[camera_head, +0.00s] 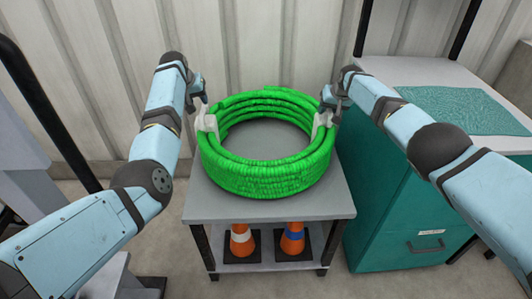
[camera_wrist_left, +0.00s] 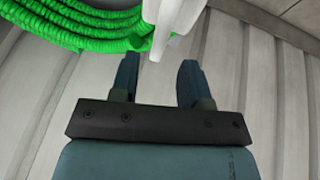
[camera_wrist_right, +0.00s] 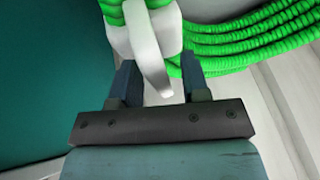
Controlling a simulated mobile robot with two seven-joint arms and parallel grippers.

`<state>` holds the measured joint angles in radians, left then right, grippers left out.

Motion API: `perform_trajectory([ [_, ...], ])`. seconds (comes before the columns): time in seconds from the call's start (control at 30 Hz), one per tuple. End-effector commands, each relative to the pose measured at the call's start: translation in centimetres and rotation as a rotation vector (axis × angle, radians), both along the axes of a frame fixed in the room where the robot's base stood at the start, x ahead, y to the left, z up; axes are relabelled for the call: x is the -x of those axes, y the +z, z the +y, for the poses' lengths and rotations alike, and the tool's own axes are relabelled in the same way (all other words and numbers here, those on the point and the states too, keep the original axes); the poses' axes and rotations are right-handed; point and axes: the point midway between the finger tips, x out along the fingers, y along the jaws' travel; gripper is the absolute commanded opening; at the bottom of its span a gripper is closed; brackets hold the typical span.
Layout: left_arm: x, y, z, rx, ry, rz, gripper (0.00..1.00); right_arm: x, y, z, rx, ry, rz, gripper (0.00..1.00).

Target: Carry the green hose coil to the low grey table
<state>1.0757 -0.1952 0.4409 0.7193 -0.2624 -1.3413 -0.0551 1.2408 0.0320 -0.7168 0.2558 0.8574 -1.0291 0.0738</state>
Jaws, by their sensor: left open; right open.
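The green hose coil (camera_head: 265,178) lies flat on a small grey table (camera_head: 270,208) with a lower shelf. It has a white handle on its left side (camera_head: 207,124) and another on its right side (camera_head: 320,124). My left gripper (camera_head: 203,98) is open at the left handle; in the left wrist view the handle's end (camera_wrist_left: 168,30) is just beyond and between the fingertips (camera_wrist_left: 158,72). My right gripper (camera_head: 330,100) is open at the right handle; in the right wrist view the handle (camera_wrist_right: 150,55) reaches between the open fingers (camera_wrist_right: 160,75).
Two orange cones (camera_head: 241,240) stand on the lower shelf. A teal cabinet (camera_head: 400,225) with a light top and a teal mat (camera_head: 455,110) stands close on the right. A corrugated wall (camera_head: 250,40) is behind. Grey equipment (camera_head: 30,170) stands at the left.

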Motion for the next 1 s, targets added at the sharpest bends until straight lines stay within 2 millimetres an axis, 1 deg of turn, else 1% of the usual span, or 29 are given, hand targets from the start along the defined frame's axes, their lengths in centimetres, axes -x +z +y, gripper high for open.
perform_trajectory([
  [0.03,0.4,1.0,0.1,0.0,0.001,-0.005,0.42,0.0,0.0,0.0,0.0,0.0,0.0,0.42],
  [0.2,1.6,3.8,0.7,-0.001,0.0,-0.004,0.42,0.0,0.0,0.0,0.0,0.0,0.0,0.42],
  [0.33,2.1,5.0,0.9,-0.001,0.0,-0.003,0.42,0.0,0.0,0.0,0.0,0.0,0.0,0.42],
  [0.47,2.4,5.5,1.0,-0.001,0.0,-0.002,0.42,0.0,0.1,0.0,-0.001,0.001,0.0,0.42],
  [0.67,2.4,5.6,1.0,-0.001,0.0,-0.001,0.42,0.3,0.9,-0.3,-0.002,0.003,0.0,0.42],
  [0.83,2.4,5.6,1.0,-0.001,0.0,-0.001,0.42,1.0,2.4,-0.6,0.0,0.002,-0.002,0.42],
  [0.97,2.4,5.6,1.0,-0.001,0.0,-0.001,0.42,1.8,4.4,-1.1,0.001,0.001,-0.003,0.42],
  [1.0,2.4,5.6,1.0,-0.001,0.0,-0.001,0.42,2.1,5.2,-1.2,0.0,0.002,-0.003,0.42],
])
